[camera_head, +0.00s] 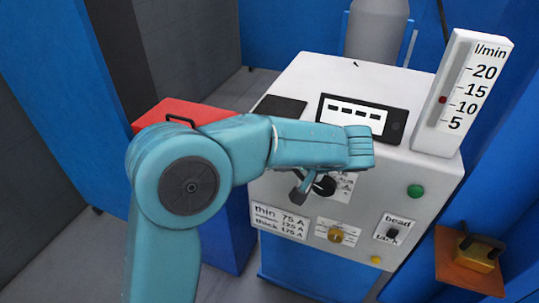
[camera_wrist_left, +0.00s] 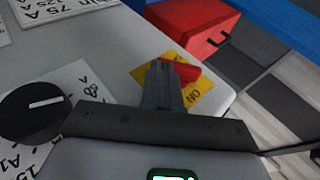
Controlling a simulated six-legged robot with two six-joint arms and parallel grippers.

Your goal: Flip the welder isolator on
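In the left wrist view the isolator is a red handle (camera_wrist_left: 192,74) on a yellow plate (camera_wrist_left: 203,92), with partly readable black lettering, near the edge of the pale welder panel. My left gripper (camera_wrist_left: 170,80) is over the plate, its grey fingers close together and overlapping the red handle. I cannot tell whether they touch it. In the head view my left arm comes in from the left across the welder's front (camera_head: 385,180), and the fingers (camera_head: 298,196) show just left of a black knob. The isolator is hidden there. My right gripper is not in view.
A black knob (camera_wrist_left: 35,110) with a white pointer sits beside the gripper. A red box (camera_head: 160,115) stands left of the welder. A flow gauge (camera_head: 463,95) stands on top.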

